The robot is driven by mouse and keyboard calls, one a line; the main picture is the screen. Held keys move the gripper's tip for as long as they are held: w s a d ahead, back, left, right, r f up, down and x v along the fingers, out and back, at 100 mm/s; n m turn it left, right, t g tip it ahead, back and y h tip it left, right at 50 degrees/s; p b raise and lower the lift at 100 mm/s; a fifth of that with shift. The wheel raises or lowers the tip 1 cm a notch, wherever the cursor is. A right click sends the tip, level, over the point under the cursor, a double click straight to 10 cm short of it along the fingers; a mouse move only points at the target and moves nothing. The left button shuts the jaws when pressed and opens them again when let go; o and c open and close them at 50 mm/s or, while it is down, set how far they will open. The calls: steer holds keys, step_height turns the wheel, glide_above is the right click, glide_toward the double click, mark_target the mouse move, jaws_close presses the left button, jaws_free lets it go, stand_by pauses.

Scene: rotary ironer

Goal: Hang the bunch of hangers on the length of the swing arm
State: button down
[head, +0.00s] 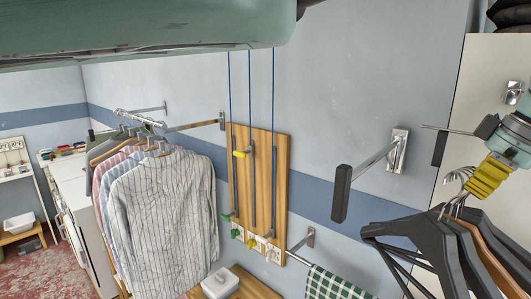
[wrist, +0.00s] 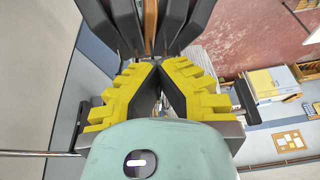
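The bunch of hangers (head: 445,245), mostly black with a brown wooden one among them, hangs by its bunched metal hooks at the right of the head view. My gripper (head: 482,184) has its yellow fingers closed at the hooks. In the wrist view, the gripper fingers (wrist: 156,68) converge, with the hangers (wrist: 180,25) beyond them. The swing arm (head: 372,160) is a chrome bar on a wall bracket, with a dark block at its free end. It is bare and lies left of the hangers, apart from them in the picture.
A thin rod (head: 452,130) shows left of my gripper; its attachment is unclear. A rail at left carries several shirts (head: 160,220). A wooden board (head: 262,180) with blue cords is on the wall. A checked cloth (head: 335,285) hangs from a lower bar. A pale cabinet stands behind my gripper.

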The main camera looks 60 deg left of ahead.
steer(key=shift+r+p, duration=0.15)
steer(key=shift+p, duration=0.15)
steer(key=shift+r+n+g+p, duration=0.3)
steer(key=shift+n+p, duration=0.2)
steer(key=shift+n, duration=0.1)
steer(key=n+p, duration=0.1)
steer(key=p, duration=0.1)
steer(key=r+n+g+p, duration=0.1)
steer(key=n+p, duration=0.1)
steer(key=shift+s+a+r+n+g, duration=0.1)
steer(key=shift+a+n+g, duration=0.2)
steer(key=shift+a, duration=0.1)
steer(key=s+a+f, duration=0.1)
steer(key=a, duration=0.6)
steer(key=s+a+f, duration=0.1)
steer(key=s+a, duration=0.1)
steer(key=a, duration=0.5)
steer(key=shift+s+a+b, duration=0.2)
steer(key=shift+s+b, duration=0.1)
steer(key=shift+b, duration=0.15)
stand_by(0.5)
steer(key=shift+f, duration=0.1)
